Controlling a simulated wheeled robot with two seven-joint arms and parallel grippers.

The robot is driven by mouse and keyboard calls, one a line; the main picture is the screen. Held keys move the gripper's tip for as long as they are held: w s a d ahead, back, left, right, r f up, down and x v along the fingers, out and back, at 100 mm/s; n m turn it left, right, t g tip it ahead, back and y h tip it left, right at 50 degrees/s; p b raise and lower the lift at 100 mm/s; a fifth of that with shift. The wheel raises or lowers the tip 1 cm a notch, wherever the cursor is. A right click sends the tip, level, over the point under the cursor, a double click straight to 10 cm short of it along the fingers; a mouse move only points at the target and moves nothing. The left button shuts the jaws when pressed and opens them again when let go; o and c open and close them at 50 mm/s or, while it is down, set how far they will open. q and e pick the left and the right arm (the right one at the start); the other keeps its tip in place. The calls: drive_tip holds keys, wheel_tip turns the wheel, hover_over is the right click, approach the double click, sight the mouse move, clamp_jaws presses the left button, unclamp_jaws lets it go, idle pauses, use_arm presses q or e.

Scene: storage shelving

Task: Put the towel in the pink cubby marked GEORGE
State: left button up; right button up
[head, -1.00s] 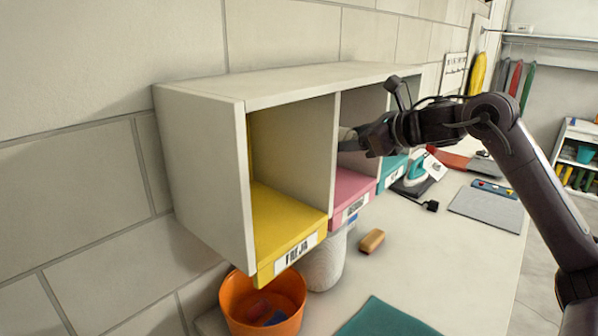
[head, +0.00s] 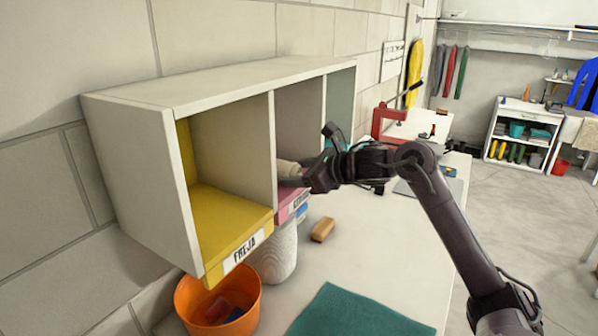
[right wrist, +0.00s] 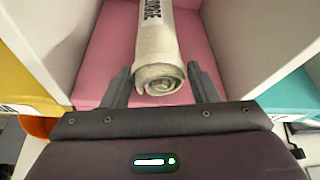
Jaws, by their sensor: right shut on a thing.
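The towel is a cream roll (head: 290,168) with a dark printed label, held at the mouth of the pink cubby. It also shows in the right wrist view (right wrist: 157,45), pointing inward over the pink floor (right wrist: 108,50). The pink cubby (head: 291,207) is the middle one, its front label partly hidden by my arm. My right gripper (right wrist: 158,72) is shut on the near end of the roll, one finger on each side. Whether the roll touches the cubby floor I cannot tell. My left gripper is not in view.
The yellow FREJA cubby (head: 237,238) is left of the pink one; a teal cubby (right wrist: 291,95) is on the right. White dividers stand close on both sides. Below are an orange bucket (head: 245,322), a white container (head: 278,257), a brown block (head: 323,230) and a teal cloth (head: 355,315).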

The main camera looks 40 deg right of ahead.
drive_tip(key=o, duration=1.2)
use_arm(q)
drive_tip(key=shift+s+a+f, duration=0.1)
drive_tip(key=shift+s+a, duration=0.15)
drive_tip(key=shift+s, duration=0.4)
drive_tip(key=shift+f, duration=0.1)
use_arm(e)
drive_tip(key=shift+s, duration=0.1)
drive_tip(key=shift+s, duration=0.2)
use_arm(q)
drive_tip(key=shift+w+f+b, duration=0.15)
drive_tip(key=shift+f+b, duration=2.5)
drive_tip(key=shift+b, duration=0.1)
use_arm(e)
drive_tip(key=shift+v, duration=5.8)
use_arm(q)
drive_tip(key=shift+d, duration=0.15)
use_arm(e)
drive_tip(key=shift+w+r, duration=0.1)
